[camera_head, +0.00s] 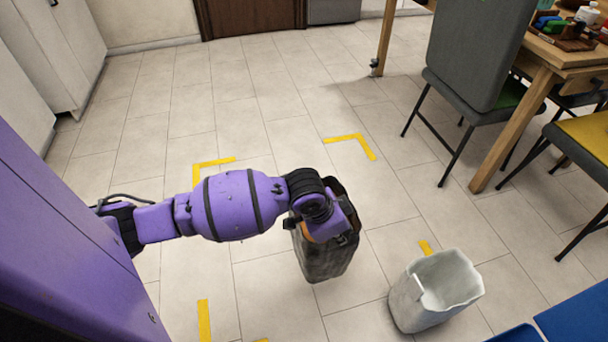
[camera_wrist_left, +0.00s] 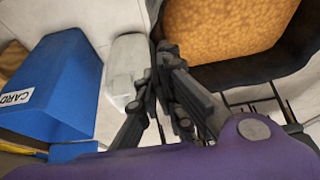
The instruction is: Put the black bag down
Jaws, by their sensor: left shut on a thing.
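The black bag (camera_head: 325,262) hangs upright below my left gripper (camera_head: 343,225) in the head view. Part of its rim is hidden by my purple arm. In the left wrist view the dark rim of the bag (camera_wrist_left: 215,75) opens at the top right, with orange-brown contents inside. My left gripper's fingers (camera_wrist_left: 163,70) are closed at the near edge of the bag, gripping its rim. I cannot tell exactly how far the bag's base is from the floor. My right gripper is in neither view.
A whitish open bag (camera_head: 435,292) stands on the tiles to the right. Yellow corner tape (camera_head: 352,142) marks the floor. Blue bins (camera_head: 575,322) are at the lower right; one bin (camera_wrist_left: 55,85) reads CARD. A grey chair (camera_head: 475,55) and wooden table (camera_head: 560,55) stand right.

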